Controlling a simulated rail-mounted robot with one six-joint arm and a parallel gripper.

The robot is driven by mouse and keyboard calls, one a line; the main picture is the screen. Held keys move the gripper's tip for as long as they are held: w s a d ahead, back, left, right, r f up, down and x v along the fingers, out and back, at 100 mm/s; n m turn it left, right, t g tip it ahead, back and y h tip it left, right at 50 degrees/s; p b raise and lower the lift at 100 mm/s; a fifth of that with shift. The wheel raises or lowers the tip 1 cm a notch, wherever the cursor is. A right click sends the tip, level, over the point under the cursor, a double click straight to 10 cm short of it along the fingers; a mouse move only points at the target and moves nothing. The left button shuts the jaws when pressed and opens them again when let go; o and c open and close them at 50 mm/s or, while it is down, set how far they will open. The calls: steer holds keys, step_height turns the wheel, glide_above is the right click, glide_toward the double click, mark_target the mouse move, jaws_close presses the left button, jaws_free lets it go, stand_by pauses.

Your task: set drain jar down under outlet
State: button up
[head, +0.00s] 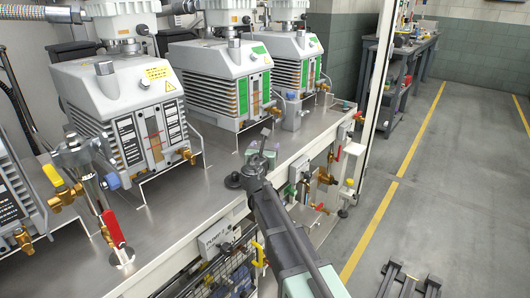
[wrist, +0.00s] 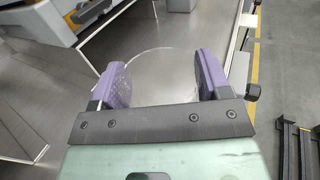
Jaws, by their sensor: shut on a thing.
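My gripper (wrist: 162,82) has two purple pads, shut on a clear round drain jar (wrist: 160,63) that shows between them in the wrist view. In the head view my gripper (head: 263,156) is over the front part of the steel bench, and the jar is too small and hidden to make out. Brass outlet taps sit low on the pump fronts: one on the near pump (head: 188,155) and one on the middle pump (head: 271,111). The gripper is right of the near tap and in front of the middle pump, apart from both. I cannot tell the jar's height above the bench.
The steel bench (head: 170,222) has bare room in front of the pumps. A red-handled valve (head: 113,229) and a yellow-handled valve (head: 60,187) stand at the left. Pipes and valves (head: 326,176) hang below the bench's front edge. A white post (head: 376,75) rises at the right.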

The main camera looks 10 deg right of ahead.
step_height(320, 180, up, 20)
steer(key=p, duration=1.9)
steer(key=shift+f, duration=0.15)
